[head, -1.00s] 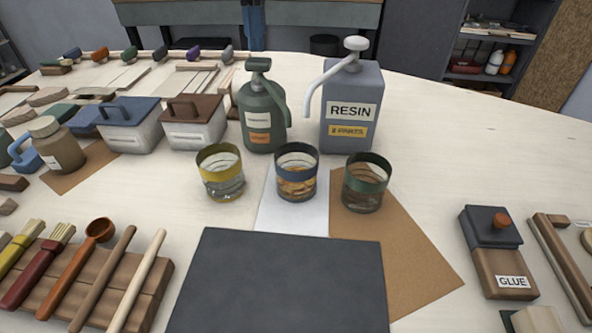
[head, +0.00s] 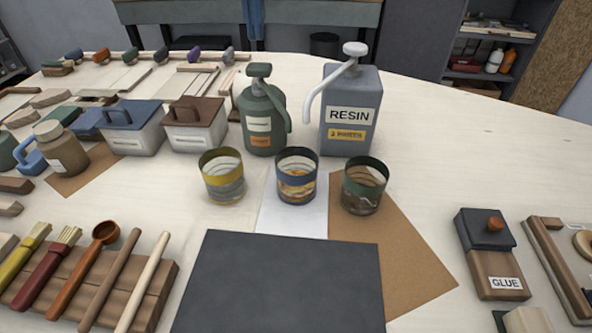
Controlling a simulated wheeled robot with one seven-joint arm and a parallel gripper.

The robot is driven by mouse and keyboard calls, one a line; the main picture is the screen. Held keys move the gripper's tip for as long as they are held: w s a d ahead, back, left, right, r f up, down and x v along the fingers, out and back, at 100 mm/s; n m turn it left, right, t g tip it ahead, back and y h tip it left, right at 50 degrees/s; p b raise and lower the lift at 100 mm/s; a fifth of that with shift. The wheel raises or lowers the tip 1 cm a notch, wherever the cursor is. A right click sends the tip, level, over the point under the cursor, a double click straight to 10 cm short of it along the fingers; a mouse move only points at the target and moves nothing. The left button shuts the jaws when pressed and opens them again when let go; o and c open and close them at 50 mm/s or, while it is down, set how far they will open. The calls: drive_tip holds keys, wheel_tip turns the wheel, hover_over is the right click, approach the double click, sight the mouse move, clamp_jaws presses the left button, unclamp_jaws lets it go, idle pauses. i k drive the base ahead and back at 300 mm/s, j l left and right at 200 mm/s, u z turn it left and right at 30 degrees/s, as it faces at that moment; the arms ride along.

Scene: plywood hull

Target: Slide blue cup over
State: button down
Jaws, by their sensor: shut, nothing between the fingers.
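Three clear cups with coloured rim bands stand in a row near the middle of the table. The blue-banded cup (head: 297,177) is the middle one, upright on a white sheet (head: 291,222), with amber contents showing through its wall. The yellow-banded cup (head: 222,177) stands to its left. The green-banded cup (head: 365,186) stands to its right, at the brown sheet's upper edge. The cups are apart from each other. My gripper is not in view.
Behind the cups stand a green pump bottle (head: 264,118) and a grey resin can (head: 349,112). A dark flat mat (head: 280,284) lies in front. Brushes on a wooden block (head: 90,283) are at the left, a glue box (head: 497,272) at the right. The right rear tabletop is clear.

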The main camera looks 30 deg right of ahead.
sight(297, 168)
drive_tip(key=k, duration=1)
